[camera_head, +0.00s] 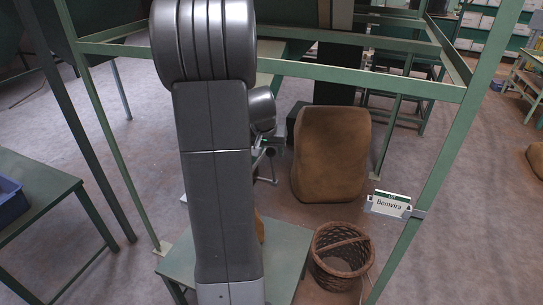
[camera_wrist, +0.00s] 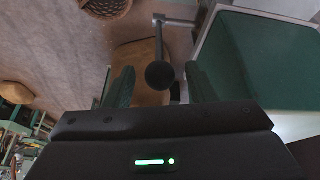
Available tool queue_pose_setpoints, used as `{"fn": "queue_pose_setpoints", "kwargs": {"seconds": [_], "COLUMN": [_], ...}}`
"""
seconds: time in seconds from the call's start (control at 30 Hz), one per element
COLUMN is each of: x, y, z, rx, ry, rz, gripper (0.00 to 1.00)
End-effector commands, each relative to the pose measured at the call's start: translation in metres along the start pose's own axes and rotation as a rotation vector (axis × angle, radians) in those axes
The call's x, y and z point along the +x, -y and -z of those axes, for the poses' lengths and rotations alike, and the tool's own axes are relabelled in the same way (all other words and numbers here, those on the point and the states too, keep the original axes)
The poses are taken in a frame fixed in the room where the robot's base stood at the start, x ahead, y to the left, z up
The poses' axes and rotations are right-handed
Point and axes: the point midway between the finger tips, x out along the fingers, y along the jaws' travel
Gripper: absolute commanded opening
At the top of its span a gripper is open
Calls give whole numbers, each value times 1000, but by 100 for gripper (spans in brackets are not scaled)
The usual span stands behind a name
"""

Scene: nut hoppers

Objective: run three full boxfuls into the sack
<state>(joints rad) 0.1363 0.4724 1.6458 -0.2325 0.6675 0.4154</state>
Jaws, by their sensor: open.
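My gripper (camera_wrist: 160,72) is open in the wrist view, with one finger on each side of a lever (camera_wrist: 158,40) ending in a round black knob. The knob appears between the fingers; I cannot tell whether either finger touches it. A large brown sack (camera_head: 331,155) stands upright on the floor behind my arm in the head view. Brown cloth also shows behind the lever in the wrist view (camera_wrist: 140,58). My arm hides much of the middle of the head view, and I cannot make out a measuring box there.
A green frame (camera_head: 400,83) surrounds the spot, with a "Benvira" sign (camera_head: 390,205) on its right post. A wicker basket (camera_head: 343,275) stands beside a low green table (camera_head: 290,245). A green bench (camera_head: 35,190) with a blue bin (camera_head: 10,200) is at left.

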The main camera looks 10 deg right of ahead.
Motion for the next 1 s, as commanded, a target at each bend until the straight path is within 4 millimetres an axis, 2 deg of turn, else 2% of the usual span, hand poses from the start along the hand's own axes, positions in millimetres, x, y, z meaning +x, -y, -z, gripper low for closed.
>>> {"fn": "queue_pose_setpoints", "kwargs": {"seconds": [0.1,0.3,0.67,0.77,0.93,1.0], "x": [19,37,42,41,41,41], "y": [0,0,0,0,0,0], "z": [-1,0,0,0,0,0], "rx": [-1,-1,-1,-1,-1,-1], "ry": [4,1,0,0,0,0], "rz": [-1,0,0,1,0,1], "gripper": [51,51,51,35,1,0]}}
